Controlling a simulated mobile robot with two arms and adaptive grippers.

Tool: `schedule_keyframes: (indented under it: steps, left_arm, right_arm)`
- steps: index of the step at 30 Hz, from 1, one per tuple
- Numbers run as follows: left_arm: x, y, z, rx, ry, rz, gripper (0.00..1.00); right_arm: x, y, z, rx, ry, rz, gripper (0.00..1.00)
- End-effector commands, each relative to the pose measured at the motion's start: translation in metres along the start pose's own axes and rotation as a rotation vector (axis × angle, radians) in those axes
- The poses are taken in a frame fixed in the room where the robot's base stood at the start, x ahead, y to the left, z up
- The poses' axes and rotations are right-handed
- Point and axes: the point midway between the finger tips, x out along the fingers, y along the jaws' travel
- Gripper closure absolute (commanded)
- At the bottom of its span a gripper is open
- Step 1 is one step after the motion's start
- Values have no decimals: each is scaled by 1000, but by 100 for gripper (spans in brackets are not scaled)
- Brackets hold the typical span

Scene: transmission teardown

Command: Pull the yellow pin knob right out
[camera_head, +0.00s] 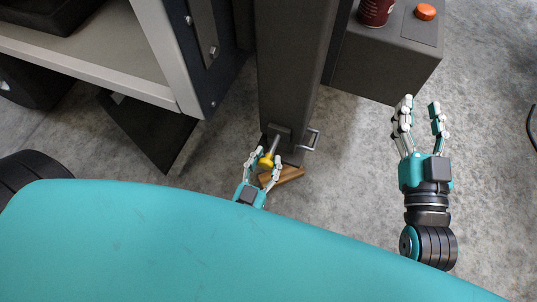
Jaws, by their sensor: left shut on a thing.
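The yellow pin knob (266,162) sticks out of a dark bracket (278,134) low on a dark upright post (291,65). My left gripper (265,160) is at the knob, with its fingers on both sides of it and shut on it. The knob's shaft still runs toward the bracket; how deep the pin sits there I cannot tell. My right gripper (418,112) is open and empty over the floor at the right, fingers pointing up in the picture.
A metal loop handle (313,140) is on the post's right side. A brown wooden piece (286,177) lies beneath my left gripper. A dark box (385,60) bears a red can (374,12) and an orange button (426,12). A grey-framed shelf (95,60) stands left. Floor around my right gripper is clear.

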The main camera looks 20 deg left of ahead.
Motion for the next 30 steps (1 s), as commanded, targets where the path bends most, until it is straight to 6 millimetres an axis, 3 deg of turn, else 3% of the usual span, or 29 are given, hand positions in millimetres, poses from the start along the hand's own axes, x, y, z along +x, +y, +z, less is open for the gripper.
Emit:
schedule_keyframes:
  steps: [3,4,9,20,30]
  left_arm:
    - [-6,1,3,1,-9,1,100]
    - [-6,1,3,1,-9,1,60]
    - [-5,1,2,1,-8,1,39]
    - [-11,1,3,0,-10,1,39]
    - [-78,1,3,1,-14,2,39]
  right_arm:
    - [0,0,-1,0,1,0,60]
    - [0,0,-1,0,1,0,60]
    - [0,0,-1,0,3,0,60]
    - [0,0,-1,0,3,-1,60]
    - [0,0,-1,0,3,-1,60]
